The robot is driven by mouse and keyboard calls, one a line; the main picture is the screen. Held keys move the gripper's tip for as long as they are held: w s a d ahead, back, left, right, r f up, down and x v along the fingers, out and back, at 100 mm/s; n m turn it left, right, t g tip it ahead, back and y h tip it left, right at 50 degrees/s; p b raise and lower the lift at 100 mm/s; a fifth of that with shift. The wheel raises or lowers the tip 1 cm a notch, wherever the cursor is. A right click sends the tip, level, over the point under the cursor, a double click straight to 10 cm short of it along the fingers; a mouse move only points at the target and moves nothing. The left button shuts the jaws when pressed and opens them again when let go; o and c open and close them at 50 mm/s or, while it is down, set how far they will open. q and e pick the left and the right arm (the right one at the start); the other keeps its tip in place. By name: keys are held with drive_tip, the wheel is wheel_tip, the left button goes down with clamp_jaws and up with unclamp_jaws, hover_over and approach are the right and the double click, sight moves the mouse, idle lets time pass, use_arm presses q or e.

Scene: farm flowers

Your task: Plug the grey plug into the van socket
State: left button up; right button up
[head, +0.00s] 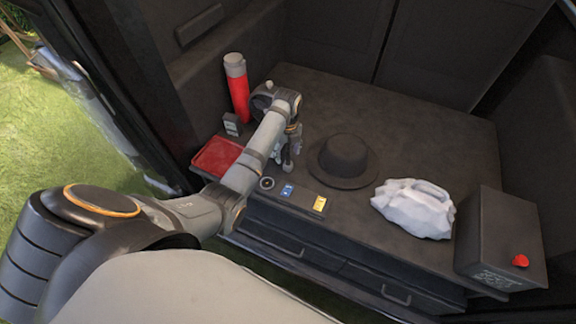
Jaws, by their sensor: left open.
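My left gripper (288,163) points down over the front left of the dark van deck, behind a panel strip. It is open, and I see nothing held in it, though the fingers are small and partly hidden by my arm. I cannot tell which is the van socket. A small grey block (231,124) stands behind a red tray; I cannot tell if it is the grey plug. My right gripper is out of view.
A red cylinder with a grey cap (237,88) stands at the back left, near the red tray (207,158). The back deck is clear.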

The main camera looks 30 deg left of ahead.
sight(288, 161)
use_arm(q)
drive_tip(key=shift+f, duration=0.7)
wheel_tip(288, 161, down, 5)
drive_tip(key=shift+f, duration=0.1)
drive_tip(key=c, duration=1.2)
